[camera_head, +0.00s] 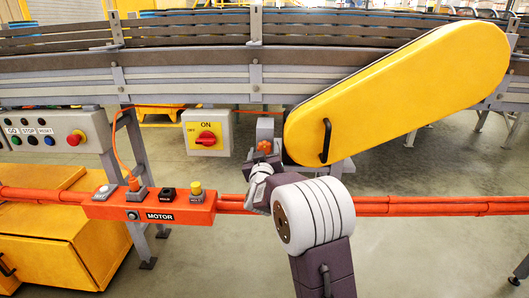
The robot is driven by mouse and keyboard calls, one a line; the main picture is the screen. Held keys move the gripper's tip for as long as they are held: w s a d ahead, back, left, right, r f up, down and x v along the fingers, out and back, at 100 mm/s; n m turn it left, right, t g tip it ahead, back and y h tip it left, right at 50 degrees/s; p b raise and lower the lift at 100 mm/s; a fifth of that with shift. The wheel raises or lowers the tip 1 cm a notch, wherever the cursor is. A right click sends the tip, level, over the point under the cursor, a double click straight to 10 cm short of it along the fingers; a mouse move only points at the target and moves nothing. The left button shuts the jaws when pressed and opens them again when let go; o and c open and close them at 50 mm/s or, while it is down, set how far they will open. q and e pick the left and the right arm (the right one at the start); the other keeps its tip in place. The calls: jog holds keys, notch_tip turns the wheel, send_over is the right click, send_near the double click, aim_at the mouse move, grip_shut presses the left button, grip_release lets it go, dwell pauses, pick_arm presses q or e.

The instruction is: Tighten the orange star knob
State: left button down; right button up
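The orange star knob (264,146) sits on a small grey bracket (265,128) below the conveyor, just left of the yellow guard. My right gripper (261,160) is just below the knob in the picture, with its fingers close to it. The wrist and the white arm joint hide much of the gripper. I cannot tell whether the fingers touch the knob or how far apart they are. My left gripper is not in view.
A large yellow guard (400,90) with a black handle is right of the knob. A yellow switch box (208,132) with a red dial hangs to the left. An orange rail (430,206) with a motor button box (150,206) crosses in front. A grey conveyor (190,78) runs behind.

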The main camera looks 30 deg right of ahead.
jog(key=c, duration=1.3)
jog(key=shift+o, duration=0.2)
